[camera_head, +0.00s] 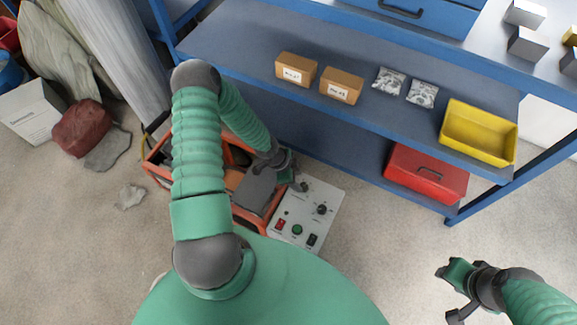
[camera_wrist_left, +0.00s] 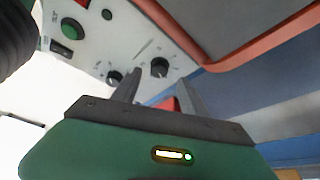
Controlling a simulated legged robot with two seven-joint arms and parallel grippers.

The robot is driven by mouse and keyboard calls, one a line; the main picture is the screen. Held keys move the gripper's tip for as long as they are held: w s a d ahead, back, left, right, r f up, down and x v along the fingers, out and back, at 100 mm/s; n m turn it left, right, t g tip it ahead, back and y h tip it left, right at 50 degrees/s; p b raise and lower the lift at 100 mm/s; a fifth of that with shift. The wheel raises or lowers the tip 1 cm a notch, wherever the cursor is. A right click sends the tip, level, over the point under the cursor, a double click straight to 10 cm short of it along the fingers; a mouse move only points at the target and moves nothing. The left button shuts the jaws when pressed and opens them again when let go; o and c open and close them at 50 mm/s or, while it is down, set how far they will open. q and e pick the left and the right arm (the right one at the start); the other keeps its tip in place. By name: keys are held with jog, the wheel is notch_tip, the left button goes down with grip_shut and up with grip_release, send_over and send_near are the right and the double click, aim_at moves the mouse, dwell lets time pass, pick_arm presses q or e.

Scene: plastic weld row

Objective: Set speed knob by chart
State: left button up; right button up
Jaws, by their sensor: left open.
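A white control panel (camera_head: 327,198) sits at the end of an orange-framed unit on the floor. It carries a dark knob (camera_head: 322,209), a green button (camera_head: 297,230), and red and black switches. In the left wrist view, two dark knobs show on the panel: a larger one (camera_wrist_left: 159,67) and a smaller one (camera_wrist_left: 114,78). My left gripper (camera_head: 293,181) is open at the panel's upper edge; its fingers (camera_wrist_left: 158,90) appear below the knobs, and I cannot tell whether they touch. The knob markings are too small to read. My right gripper (camera_head: 449,292) is open and empty at lower right. I see no chart.
A blue shelf rack stands behind, holding cardboard boxes (camera_head: 296,69), clear bags (camera_head: 389,81), a yellow bin (camera_head: 478,133) and, lower, a red box (camera_head: 426,174). The unit's orange frame (camera_head: 158,173) lies beneath my left arm. Floor is clear between panel and right gripper.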

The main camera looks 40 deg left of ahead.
pick_arm(q)
jog(key=p+v, duration=0.4)
jog(key=v, duration=0.7)
jog(key=shift+a+r, duration=0.15)
jog(key=shift+r, duration=0.15)
jog(key=shift+s, duration=0.15)
